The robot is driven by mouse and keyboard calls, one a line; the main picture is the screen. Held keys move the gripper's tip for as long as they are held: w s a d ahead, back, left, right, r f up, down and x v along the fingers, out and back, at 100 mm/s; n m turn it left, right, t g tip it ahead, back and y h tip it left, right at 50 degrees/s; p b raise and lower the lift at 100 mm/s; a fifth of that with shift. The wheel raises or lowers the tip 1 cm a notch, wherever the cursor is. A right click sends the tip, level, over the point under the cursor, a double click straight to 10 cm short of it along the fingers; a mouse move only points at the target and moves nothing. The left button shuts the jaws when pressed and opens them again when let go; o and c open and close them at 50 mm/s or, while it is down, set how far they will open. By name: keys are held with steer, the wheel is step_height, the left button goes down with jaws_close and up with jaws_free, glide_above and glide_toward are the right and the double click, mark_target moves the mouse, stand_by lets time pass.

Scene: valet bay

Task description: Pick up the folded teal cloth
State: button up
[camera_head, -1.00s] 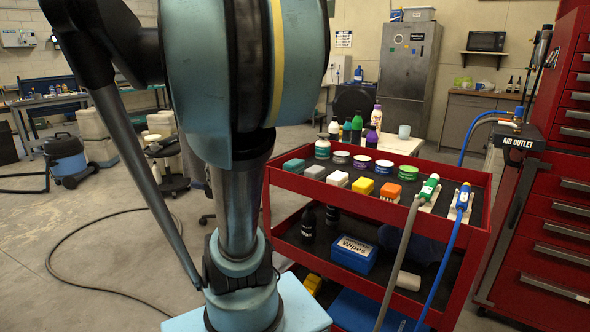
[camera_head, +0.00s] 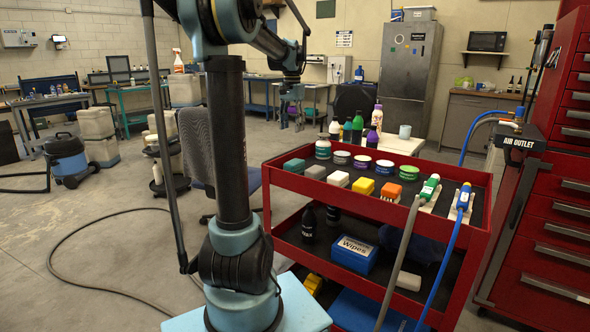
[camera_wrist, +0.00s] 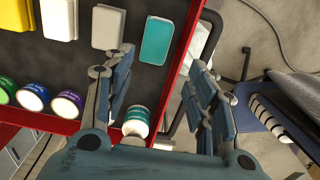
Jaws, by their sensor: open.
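My gripper (camera_head: 291,115) hangs above and beyond the cart's left end in the head view. In the wrist view my gripper (camera_wrist: 158,62) is open and empty, its fingers spread, with the teal piece beyond the fingertips and apart from them.
A teal-labelled jar (camera_wrist: 136,122) stands close by. A blue chair (camera_wrist: 272,110) is beside the cart.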

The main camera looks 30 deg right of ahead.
mark_target(294, 161)
steer(key=f, duration=1.1)
steer(key=d+f, duration=0.1)
steer(key=f, duration=0.5)
steer(key=shift+w+d+f, duration=0.1)
steer(key=shift+w+f, duration=0.05)
steer(key=shift+f, duration=0.05)
steer(key=c, duration=0.6)
